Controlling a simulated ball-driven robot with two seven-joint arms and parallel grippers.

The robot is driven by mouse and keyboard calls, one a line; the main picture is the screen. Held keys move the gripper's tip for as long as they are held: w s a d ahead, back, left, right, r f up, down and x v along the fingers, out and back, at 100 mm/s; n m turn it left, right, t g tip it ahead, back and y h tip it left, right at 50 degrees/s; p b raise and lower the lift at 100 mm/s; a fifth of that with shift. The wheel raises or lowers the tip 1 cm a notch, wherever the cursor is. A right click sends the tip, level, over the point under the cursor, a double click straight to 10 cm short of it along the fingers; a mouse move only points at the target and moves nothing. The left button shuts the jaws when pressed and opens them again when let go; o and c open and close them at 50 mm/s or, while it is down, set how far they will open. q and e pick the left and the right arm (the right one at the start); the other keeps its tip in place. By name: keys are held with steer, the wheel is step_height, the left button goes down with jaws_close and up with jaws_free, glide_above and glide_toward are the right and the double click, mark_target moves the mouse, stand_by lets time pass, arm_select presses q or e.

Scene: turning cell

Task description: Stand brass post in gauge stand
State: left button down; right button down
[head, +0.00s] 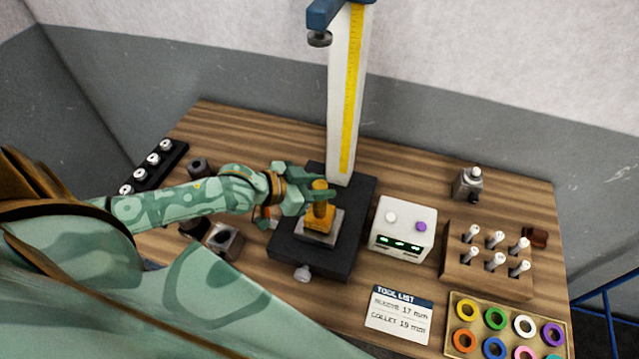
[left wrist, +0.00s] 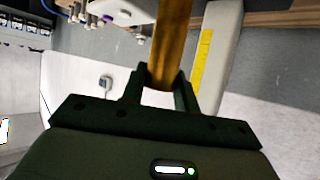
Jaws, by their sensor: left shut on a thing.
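The brass post (head: 319,210) stands upright over the small plate of the gauge stand, with its wider foot at or just above the plate; I cannot tell if it touches. The gauge stand has a black base (head: 352,222) and a tall white column (head: 345,110) with a yellow scale. My left gripper (head: 318,192) is shut on the upper part of the post. In the left wrist view the post (left wrist: 168,45) runs up from between the two fingers (left wrist: 163,85). My right gripper is not in view.
A white box with green lights (head: 403,229) stands right of the base. Further right are a wooden block with several pins (head: 487,262) and a tray of coloured rings (head: 455,312). A tool list card (head: 399,314) lies in front. Dark blocks (head: 224,241) stand left of the base.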

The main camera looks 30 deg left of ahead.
arm_select(q)
steer(key=shift+w+f+b, duration=0.1)
steer(key=shift+f+b, duration=0.5)
steer(key=shift+f, duration=0.75)
stand_by(0.6)
steer(key=c, duration=1)
jaws_free()
steer(key=shift+o, duration=0.2)
steer(key=shift+s+f, duration=0.2)
steer(key=shift+f, duration=0.05)
steer(key=p+v, duration=0.3)
steer(key=v, duration=1.3)
steer(key=shift+r+p, duration=0.15)
steer(key=shift+p, duration=0.15)
steer(key=shift+s+a, duration=0.15)
steer(key=shift+a, duration=0.05)
